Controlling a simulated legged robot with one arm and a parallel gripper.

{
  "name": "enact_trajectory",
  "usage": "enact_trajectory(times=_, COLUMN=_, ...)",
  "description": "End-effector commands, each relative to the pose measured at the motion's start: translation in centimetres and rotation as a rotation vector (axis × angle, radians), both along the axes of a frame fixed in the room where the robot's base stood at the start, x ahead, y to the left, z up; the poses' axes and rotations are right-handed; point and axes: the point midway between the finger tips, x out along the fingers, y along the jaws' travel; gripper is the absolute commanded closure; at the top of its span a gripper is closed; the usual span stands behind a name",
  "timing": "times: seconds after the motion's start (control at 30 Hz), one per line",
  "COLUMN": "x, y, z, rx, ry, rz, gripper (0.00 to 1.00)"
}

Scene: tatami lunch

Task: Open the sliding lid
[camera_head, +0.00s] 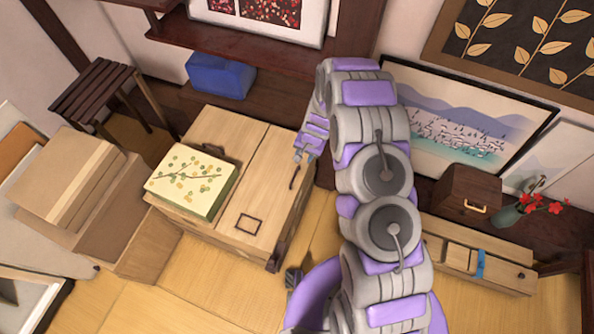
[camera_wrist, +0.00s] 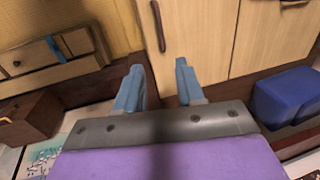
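A pale wooden chest (camera_head: 272,158) stands left of my arm, with a seam across its top. A small dark rectangular frame (camera_head: 249,224) is set in its near part. I cannot tell for sure which panel is the sliding lid. A dark bar handle (camera_wrist: 157,25) shows on the pale wood panel (camera_wrist: 200,35) in the wrist view. My gripper (camera_wrist: 158,85) is open and empty, its two blue fingers apart, short of that panel. In the head view it is by the chest's far right edge, its fingertips hard to make out.
A floral-print box (camera_head: 192,180) sits on the chest's left part. A blue box (camera_head: 220,76) is behind it, also in the wrist view (camera_wrist: 288,97). Cardboard boxes (camera_head: 75,180) stand at left, a drawer unit (camera_head: 470,258) at right.

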Motion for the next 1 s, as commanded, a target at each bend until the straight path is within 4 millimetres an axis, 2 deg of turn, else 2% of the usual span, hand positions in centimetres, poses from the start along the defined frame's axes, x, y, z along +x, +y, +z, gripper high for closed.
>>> enact_trajectory(times=0.7, x=0.8, y=2.2, z=-12.4, rx=-0.001, ry=0.002, rz=0.002, gripper=0.62)
enact_trajectory(times=1.0, x=1.1, y=2.9, z=-15.6, rx=0.0, ry=0.0, rz=0.002, gripper=0.62)
